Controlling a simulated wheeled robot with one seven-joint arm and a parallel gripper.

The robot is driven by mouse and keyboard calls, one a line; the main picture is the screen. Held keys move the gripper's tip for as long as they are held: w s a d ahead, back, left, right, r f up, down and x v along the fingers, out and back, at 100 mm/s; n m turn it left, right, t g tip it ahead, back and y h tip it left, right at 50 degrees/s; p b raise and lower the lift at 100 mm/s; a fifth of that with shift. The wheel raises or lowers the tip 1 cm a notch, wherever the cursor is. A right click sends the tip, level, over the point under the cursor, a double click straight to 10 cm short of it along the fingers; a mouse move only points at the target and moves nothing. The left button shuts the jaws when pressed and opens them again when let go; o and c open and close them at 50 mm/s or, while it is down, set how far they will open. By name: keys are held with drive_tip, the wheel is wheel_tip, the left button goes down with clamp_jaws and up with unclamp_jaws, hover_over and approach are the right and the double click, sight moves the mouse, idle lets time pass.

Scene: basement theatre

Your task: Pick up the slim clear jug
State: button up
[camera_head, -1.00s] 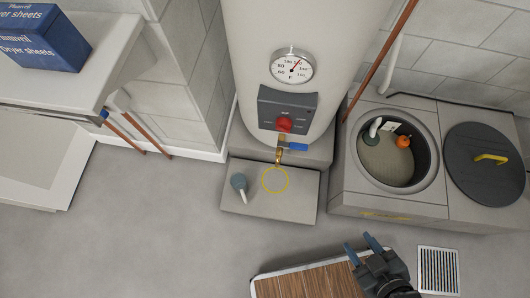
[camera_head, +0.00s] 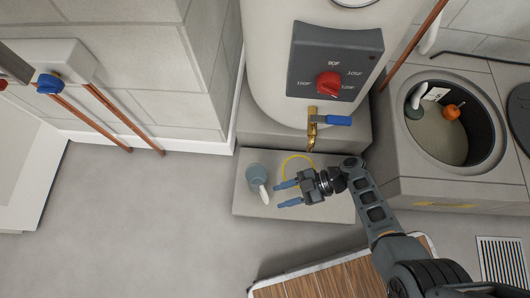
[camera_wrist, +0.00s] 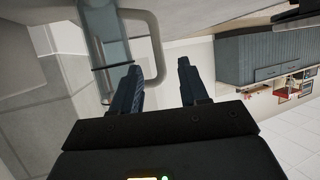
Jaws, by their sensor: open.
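The slim clear jug (camera_head: 254,172) stands on the grey step below the tank tap, seen from above as a blue-grey round body with a pale handle (camera_head: 262,194). In the wrist view the jug (camera_wrist: 112,48) is a see-through bluish body with a dark band, with its pale loop handle on the right. My gripper (camera_head: 281,194) is just right of the jug, its blue fingers open and pointing left at the handle side. In the wrist view the open fingers (camera_wrist: 158,66) have the handle close ahead. I see nothing held, and contact cannot be told.
The grey step (camera_head: 240,208) has a yellow ring (camera_head: 285,160) on it, partly behind my gripper. A brass tap with a blue lever (camera_head: 338,120) hangs above. An open round basin (camera_head: 440,150) is at the right, a wooden slatted board (camera_head: 320,283) in front. Floor at the left is clear.

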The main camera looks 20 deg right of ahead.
drive_tip(key=shift+b+x, duration=0.9)
drive_tip(key=shift+x, duration=2.95)
drive_tip(key=shift+c, duration=0.4)
clamp_jaws()
drive_tip(key=shift+w+r, duration=0.1)
